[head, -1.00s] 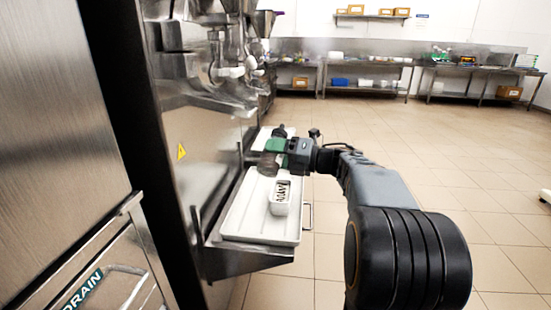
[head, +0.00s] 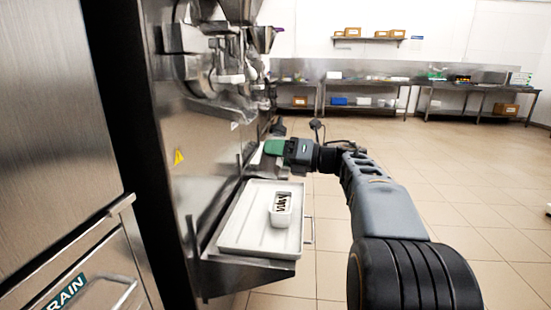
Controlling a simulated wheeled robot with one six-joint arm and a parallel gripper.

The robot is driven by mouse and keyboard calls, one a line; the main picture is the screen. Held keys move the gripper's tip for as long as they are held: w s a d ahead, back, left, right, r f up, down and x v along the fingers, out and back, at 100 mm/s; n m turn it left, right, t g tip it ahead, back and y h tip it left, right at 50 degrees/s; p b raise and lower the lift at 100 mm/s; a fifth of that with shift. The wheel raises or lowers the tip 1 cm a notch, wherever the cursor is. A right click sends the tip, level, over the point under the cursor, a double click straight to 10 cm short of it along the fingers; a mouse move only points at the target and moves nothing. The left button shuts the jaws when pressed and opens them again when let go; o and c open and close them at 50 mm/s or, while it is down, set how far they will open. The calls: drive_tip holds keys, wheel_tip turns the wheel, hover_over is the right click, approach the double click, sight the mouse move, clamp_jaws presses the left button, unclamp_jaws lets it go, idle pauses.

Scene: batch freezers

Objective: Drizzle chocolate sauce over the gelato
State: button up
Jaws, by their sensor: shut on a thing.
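A white tub of pale gelato (head: 280,210) stands on a white tray. Dark wavy lines of sauce show across its top. My gripper (head: 273,147), with green fingers, is above and beyond the tub, near the far end of the tray. It is shut on what looks like the chocolate sauce bottle (head: 278,129). Only a small dark part of the bottle shows above the fingers; the rest is hidden or blurred, so its tilt is unclear. The gripper is apart from the tub.
The white tray (head: 238,238) lies on a steel shelf (head: 245,267) at the front of the freezer machine (head: 180,120). The machine's steel front and spouts rise close on the left. Open tiled floor (head: 450,180) lies to the right. Steel benches (head: 365,88) stand along the back wall.

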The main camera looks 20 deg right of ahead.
drive_tip(key=shift+n+b, duration=0.5)
drive_tip(key=shift+b, duration=0.25)
drive_tip(key=n, duration=0.1)
drive_tip(key=r+n, duration=0.1)
drive_tip(key=n, duration=0.3)
drive_tip(key=r+n, duration=0.1)
drive_tip(key=n, duration=0.1)
drive_tip(key=s+a, duration=0.2)
drive_tip(key=s, duration=1.3)
